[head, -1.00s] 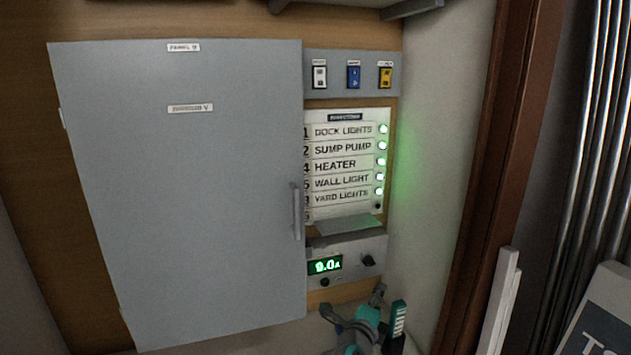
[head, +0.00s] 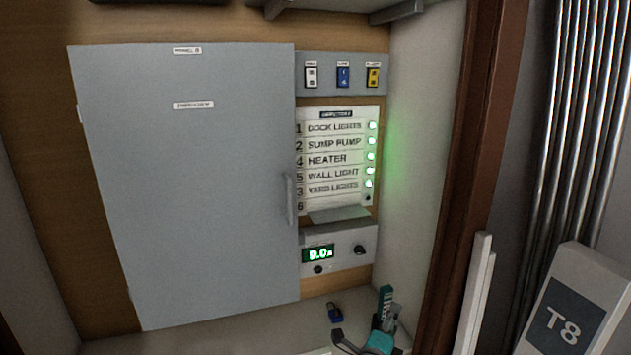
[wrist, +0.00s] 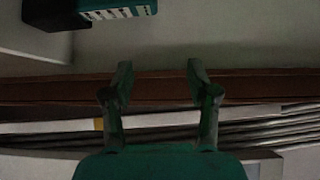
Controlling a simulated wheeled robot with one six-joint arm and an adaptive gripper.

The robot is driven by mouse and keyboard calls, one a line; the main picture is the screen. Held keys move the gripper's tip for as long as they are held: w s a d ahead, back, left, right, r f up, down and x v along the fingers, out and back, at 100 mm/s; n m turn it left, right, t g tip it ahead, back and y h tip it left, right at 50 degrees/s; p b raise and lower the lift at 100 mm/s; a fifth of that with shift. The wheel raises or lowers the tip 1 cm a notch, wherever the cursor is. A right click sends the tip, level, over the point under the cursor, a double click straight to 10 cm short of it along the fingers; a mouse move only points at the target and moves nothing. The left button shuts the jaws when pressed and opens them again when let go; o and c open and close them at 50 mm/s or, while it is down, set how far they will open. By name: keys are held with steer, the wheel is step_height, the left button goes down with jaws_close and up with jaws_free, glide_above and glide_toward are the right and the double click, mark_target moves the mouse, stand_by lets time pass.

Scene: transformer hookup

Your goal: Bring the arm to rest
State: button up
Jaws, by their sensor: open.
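My gripper (wrist: 160,75) is open in the wrist view, with its two fingers apart and nothing between them. In the head view my gripper (head: 368,335) shows only in part at the bottom edge, below the panel and right of the small display. The rest of my arm is out of the picture.
A grey cabinet door (head: 190,190) looks shut. Right of it are three switches (head: 343,77), a labelled directory (head: 333,160) with several green lamps, and a meter box (head: 345,250). A T8 box (head: 575,315) stands at right.

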steer(key=s+d+f+n+t+h, duration=0.1)
steer(key=s+d+f+n+t, duration=0.2)
steer(key=s, duration=0.8)
steer(key=s+d+f+n+t, duration=0.1)
steer(key=s+d+f+n, duration=0.25)
steer(key=s, duration=0.85)
steer(key=s+a+n+g+y, duration=0.2)
steer(key=s+n, duration=0.7)
steer(key=s, duration=0.7)
steer(key=s+a+n+g+y, duration=0.2)
steer(key=s+a+n+y, duration=0.2)
steer(key=s, duration=1.2)
steer(key=f+n+y, duration=0.1)
steer(key=n+y, duration=0.2)
steer(key=n, duration=0.2)
steer(key=shift+s+y, duration=0.3)
steer(key=shift+s, duration=0.1)
steer(key=shift+w, duration=0.1)
